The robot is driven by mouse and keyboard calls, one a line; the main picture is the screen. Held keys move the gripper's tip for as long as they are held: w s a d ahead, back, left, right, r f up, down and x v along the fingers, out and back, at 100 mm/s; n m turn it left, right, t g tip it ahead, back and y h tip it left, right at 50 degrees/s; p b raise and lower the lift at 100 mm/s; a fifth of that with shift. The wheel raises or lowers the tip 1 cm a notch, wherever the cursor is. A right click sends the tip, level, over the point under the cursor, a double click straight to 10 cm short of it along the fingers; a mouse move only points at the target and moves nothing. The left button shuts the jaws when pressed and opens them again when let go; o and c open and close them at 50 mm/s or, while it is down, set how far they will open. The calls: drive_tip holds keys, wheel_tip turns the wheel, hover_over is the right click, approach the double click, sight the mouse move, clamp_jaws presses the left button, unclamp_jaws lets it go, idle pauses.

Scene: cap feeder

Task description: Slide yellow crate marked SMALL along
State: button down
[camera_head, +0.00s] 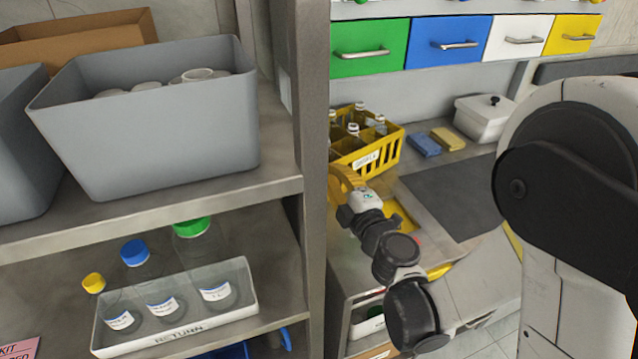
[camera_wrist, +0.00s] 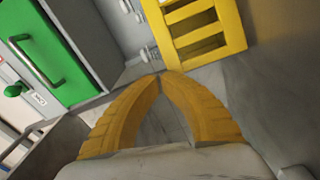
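The yellow crate (camera_head: 389,149) with a white label, apparently SMALL, stands upright on the bench against the back left and holds several clear bottles with white caps. In the wrist view the crate's slatted side (camera_wrist: 235,27) is at the top, just beyond the fingertips. My gripper (camera_head: 341,178) has yellow fingers and is in front of the crate's left part, partly hidden by the shelf post. In the wrist view the tips of my gripper (camera_wrist: 160,76) meet with nothing visible between them. They look close to the crate; I cannot tell whether they touch it.
A dark mat (camera_head: 455,203) covers the bench to the right, with a yellow patch (camera_head: 401,216) beside it. Blue (camera_head: 424,145) and yellow (camera_head: 447,139) sponges and a white lidded box (camera_head: 485,118) stand right of the crate. A grey shelf post (camera_head: 312,150) is close at left.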

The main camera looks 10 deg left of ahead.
drive_tip(key=s+a+f+n+g+y, duration=0.1)
drive_tip(key=s+a+n, duration=0.1)
drive_tip(key=s+n, duration=0.15)
drive_tip(key=x, duration=1)
drive_tip(key=shift+a+f+p, duration=0.2)
drive_tip(key=shift+a+p, duration=0.05)
drive_tip(key=shift+p, duration=0.2)
drive_tip(key=shift+w, duration=0.15)
